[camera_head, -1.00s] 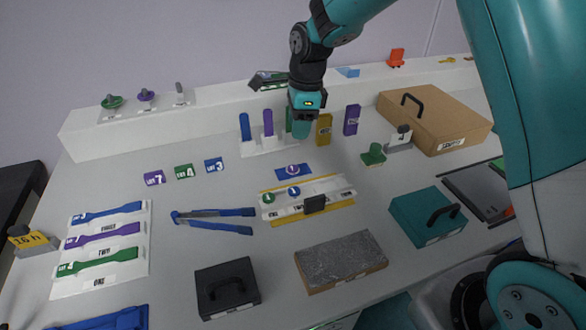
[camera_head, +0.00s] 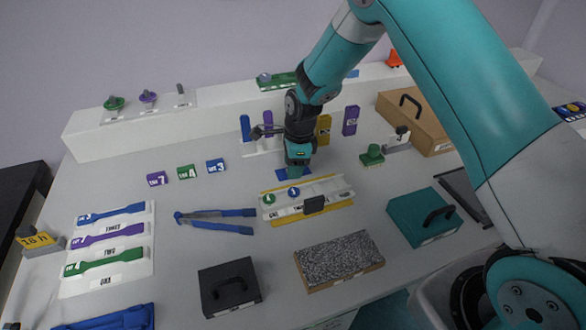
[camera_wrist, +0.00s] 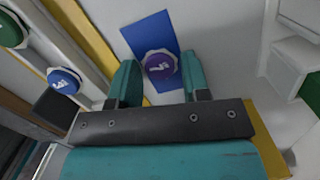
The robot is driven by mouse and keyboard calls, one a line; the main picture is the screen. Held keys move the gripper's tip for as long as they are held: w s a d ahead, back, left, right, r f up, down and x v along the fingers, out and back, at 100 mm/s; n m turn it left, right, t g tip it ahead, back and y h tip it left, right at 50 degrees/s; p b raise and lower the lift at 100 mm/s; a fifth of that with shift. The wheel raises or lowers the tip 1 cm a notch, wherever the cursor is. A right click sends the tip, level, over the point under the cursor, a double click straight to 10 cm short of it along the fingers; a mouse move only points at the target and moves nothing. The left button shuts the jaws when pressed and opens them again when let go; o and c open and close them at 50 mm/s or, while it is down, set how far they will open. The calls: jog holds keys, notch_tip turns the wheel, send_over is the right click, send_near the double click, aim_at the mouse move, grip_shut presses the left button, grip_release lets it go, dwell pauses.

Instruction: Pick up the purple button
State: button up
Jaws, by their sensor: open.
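The purple button (camera_wrist: 160,65) is a small round disc with a white mark. It lies on a flat blue pad (camera_wrist: 148,33) on the table. In the wrist view it sits between and just beyond the two teal fingers of my open gripper (camera_wrist: 160,84), nearer the left finger. In the head view my gripper (camera_head: 296,172) is directly over the blue pad (camera_head: 281,174) and hides the button. The gap between fingertips and button is hard to judge.
A white tray (camera_head: 330,188) with yellow edges holds a green button (camera_head: 269,198) and a blue button (camera_head: 294,192), close in front of my gripper. A yellow block (camera_head: 323,128) and a purple block (camera_head: 350,121) stand behind. Blue tongs (camera_head: 215,219) lie to the left.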

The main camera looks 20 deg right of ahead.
jog(key=c, duration=0.7)
jog(key=shift+o, duration=0.2)
jog(key=shift+r, duration=0.15)
notch_tip(320, 180, up, 20)
jog(key=b, duration=0.1)
jog(key=shift+b, duration=0.3)
jog(key=o, duration=0.4)
jog(key=shift+c, duration=0.2)
jog(key=c, duration=0.3)
jog(key=shift+d, duration=0.1)
